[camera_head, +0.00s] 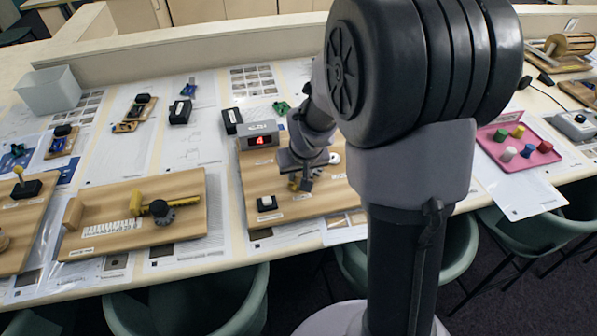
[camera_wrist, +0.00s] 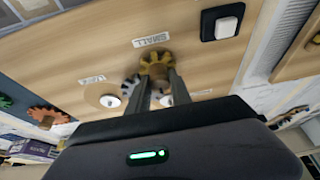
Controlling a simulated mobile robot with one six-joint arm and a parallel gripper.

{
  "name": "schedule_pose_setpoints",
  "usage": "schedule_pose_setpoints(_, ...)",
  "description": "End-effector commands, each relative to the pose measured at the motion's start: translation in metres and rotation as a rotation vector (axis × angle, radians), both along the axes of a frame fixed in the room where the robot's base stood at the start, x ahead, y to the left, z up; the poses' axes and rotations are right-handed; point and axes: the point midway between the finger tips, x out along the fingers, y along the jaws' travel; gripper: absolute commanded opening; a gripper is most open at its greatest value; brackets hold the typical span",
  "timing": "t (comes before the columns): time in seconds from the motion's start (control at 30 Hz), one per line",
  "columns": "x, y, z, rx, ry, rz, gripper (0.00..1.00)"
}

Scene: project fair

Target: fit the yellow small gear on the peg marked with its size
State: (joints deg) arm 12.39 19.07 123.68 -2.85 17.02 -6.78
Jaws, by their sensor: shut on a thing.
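The yellow small gear (camera_wrist: 157,62) is between the fingertips of my gripper (camera_wrist: 158,78) in the wrist view, directly beside the label SMALL (camera_wrist: 152,40). My gripper is shut on it. The peg under the gear is hidden, and I cannot tell whether the gear sits on it or just above. A grey gear (camera_wrist: 131,85) is close to its left; I cannot tell if their teeth touch. In the head view my gripper (camera_head: 301,184) is low over the wooden board (camera_head: 255,180), and the yellow gear is mostly hidden by it.
A white disc (camera_wrist: 110,101) lies left of my fingers, and another is partly behind them. A black-framed white switch (camera_wrist: 224,25) stands on the board. A display box (camera_head: 261,136) shows a red 4. Orange (camera_wrist: 46,116) and green gears lie off the board. A pink tray (camera_head: 545,158) is right.

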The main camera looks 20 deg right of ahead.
Motion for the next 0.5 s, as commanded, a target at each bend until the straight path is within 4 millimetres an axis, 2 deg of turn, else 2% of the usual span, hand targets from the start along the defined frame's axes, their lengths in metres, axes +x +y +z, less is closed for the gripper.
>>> schedule_pose_setpoints(0.03, 0.000, 0.000, -0.001, 0.000, 0.000, 0.000, 0.27)
schedule_pose_setpoints(0.07, 0.000, 0.000, -0.001, 0.000, 0.000, 0.000, 0.33)
schedule_pose_setpoints(0.1, 0.000, 0.000, -0.001, 0.000, 0.000, 0.000, 0.35)
schedule_pose_setpoints(0.37, 0.000, 0.000, 0.001, 0.000, 0.000, 0.000, 0.35)
schedule_pose_setpoints(0.5, -0.005, 0.001, 0.016, 0.000, -0.001, 0.000, 0.35)
